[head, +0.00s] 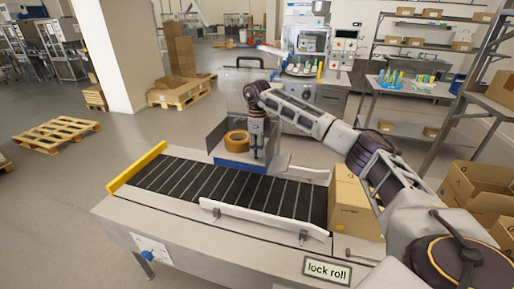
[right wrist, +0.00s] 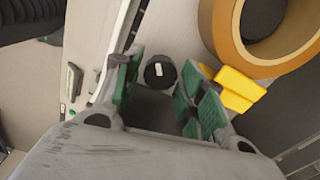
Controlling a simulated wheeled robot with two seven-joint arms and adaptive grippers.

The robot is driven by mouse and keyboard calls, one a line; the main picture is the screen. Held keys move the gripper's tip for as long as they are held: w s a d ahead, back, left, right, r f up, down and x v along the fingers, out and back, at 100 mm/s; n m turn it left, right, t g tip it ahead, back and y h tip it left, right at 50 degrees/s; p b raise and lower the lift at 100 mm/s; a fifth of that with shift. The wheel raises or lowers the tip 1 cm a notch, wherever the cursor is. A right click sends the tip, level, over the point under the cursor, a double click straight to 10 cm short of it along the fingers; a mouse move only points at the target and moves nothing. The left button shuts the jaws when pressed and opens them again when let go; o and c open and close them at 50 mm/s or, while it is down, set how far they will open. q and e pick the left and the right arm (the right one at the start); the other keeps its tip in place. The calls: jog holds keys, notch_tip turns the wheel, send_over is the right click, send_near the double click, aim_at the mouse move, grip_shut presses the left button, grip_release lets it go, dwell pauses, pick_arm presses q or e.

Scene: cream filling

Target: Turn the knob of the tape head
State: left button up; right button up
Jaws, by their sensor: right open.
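The tape head, a box with clear side panels (head: 216,134) and a blue base (head: 232,165), stands over the conveyor. A brown tape roll (head: 237,138) is inside it and also shows at the top right of the right wrist view (right wrist: 222,38). A round black knob (right wrist: 160,71) with a white mark lies between the fingertips of my right gripper (right wrist: 164,76). The gripper is open, with a finger on each side of the knob and visible gaps. In the head view my right gripper (head: 257,142) points down beside the roll. My left gripper is out of view.
A yellow part (right wrist: 238,88) sits right of the right finger, under the roll. The conveyor (head: 190,180) has white side rails and a yellow end bar (head: 137,166). A cardboard box (head: 352,205) stands at its right end. A sign (head: 327,270) reads "lock roll".

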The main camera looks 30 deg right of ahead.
jog(key=shift+f, duration=0.2)
jog(key=c, duration=0.7)
jog(key=shift+c, duration=0.2)
jog(key=shift+r+m, duration=0.1)
jog(key=shift+m, duration=0.4)
jog(key=m+p, duration=0.1)
jog(key=m, duration=0.1)
jog(key=shift+m, duration=0.3)
jog(key=shift+m+p, duration=0.5)
jog(key=shift+m, duration=1.3)
